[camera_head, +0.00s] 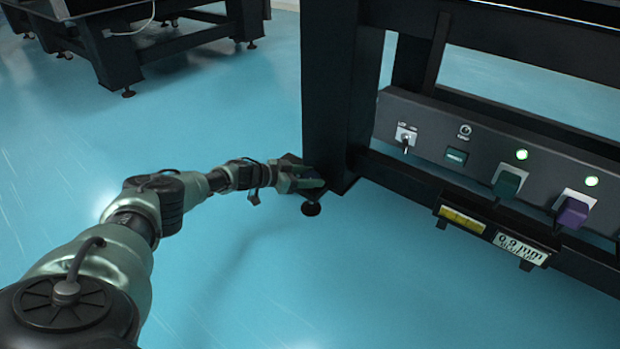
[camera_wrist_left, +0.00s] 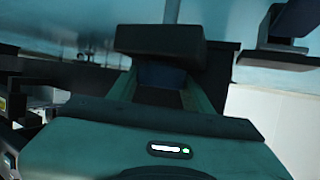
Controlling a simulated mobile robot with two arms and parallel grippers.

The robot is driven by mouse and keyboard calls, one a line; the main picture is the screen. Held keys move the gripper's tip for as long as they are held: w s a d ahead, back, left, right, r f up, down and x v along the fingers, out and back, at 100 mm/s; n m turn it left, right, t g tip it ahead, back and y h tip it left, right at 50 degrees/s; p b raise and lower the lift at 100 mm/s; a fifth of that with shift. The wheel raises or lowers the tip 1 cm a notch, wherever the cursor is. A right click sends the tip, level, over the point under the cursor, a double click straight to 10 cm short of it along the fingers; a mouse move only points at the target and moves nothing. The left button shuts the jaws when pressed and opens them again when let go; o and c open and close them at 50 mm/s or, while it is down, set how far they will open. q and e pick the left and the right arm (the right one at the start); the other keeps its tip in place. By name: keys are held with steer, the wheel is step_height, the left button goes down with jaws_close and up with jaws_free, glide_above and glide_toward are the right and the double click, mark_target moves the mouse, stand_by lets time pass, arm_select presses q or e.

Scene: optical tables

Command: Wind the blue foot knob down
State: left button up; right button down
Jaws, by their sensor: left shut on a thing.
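My left gripper (camera_head: 304,180) is at the bottom of the near leg (camera_head: 334,95) of the black optical table, just above its round black foot pad (camera_head: 311,209). It is shut on the blue foot knob. In the head view the knob is hidden by the fingers and the leg. In the left wrist view a dark blue patch of the blue foot knob (camera_wrist_left: 160,74) shows between the two fingers, below a black block (camera_wrist_left: 160,40). How far the knob is wound cannot be told. My right gripper is not in view.
A small rack (camera_head: 490,240) sits below. Another table (camera_head: 120,62) stands behind. The blue floor (camera_head: 230,290) is clear.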

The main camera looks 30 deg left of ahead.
arm_select(q)
steer(key=o, duration=1.4)
steer(key=p+v, duration=0.6)
steer(key=v, duration=0.1)
steer(key=shift+s+a+r, duration=0.1)
steer(key=shift+s+a, duration=0.15)
steer(key=shift+s, duration=0.05)
